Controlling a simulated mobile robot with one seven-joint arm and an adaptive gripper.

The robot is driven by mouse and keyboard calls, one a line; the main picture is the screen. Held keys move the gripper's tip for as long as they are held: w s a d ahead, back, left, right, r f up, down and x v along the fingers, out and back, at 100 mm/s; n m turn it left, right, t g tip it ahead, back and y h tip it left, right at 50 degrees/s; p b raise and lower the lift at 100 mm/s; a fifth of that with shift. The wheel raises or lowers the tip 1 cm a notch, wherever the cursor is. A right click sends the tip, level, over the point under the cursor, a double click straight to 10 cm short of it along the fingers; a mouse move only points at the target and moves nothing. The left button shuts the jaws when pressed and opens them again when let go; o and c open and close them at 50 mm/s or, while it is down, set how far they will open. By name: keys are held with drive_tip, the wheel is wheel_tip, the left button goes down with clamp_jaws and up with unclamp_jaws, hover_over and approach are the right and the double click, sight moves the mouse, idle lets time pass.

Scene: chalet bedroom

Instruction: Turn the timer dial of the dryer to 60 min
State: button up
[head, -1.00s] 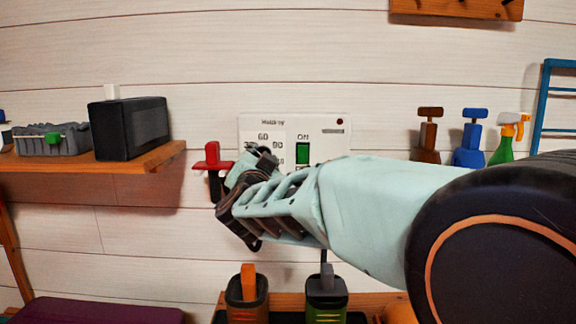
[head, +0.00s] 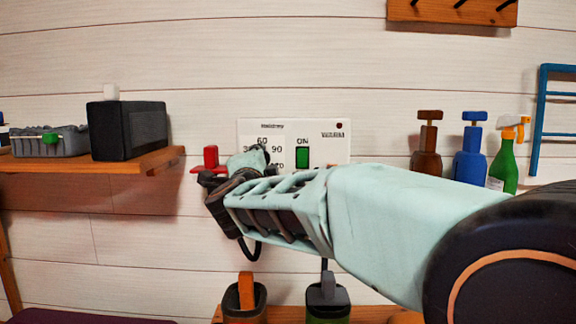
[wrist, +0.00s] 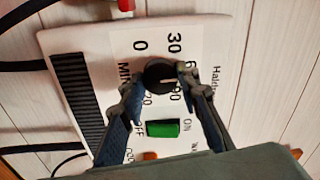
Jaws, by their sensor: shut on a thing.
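The dryer is a white wall panel (head: 324,146) with printed minute numbers, a green ON switch (head: 302,157) and a dark vent grille. In the wrist view the black round timer dial (wrist: 158,75) sits among the numbers 0, 30, 60, 90 and 120. My gripper (wrist: 163,84) has one finger on either side of the dial and is shut on it. A pale mark on the dial seems to face the right, toward the 60 side, but the exact setting is too small to read. In the head view my gripper (head: 246,160) hides the dial.
A shelf (head: 165,160) with a dark box (head: 128,129) and a grey basket is at left. A red-handled thing (head: 211,157) is beside the panel. Several bottles (head: 470,145) stand at right.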

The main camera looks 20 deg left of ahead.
drive_tip(key=shift+m, duration=0.3)
drive_tip(key=o, duration=1.2)
drive_tip(key=shift+c, duration=0.2)
drive_tip(key=v, duration=0.7)
drive_tip(key=shift+s, duration=0.3)
drive_tip(key=shift+d, duration=0.15)
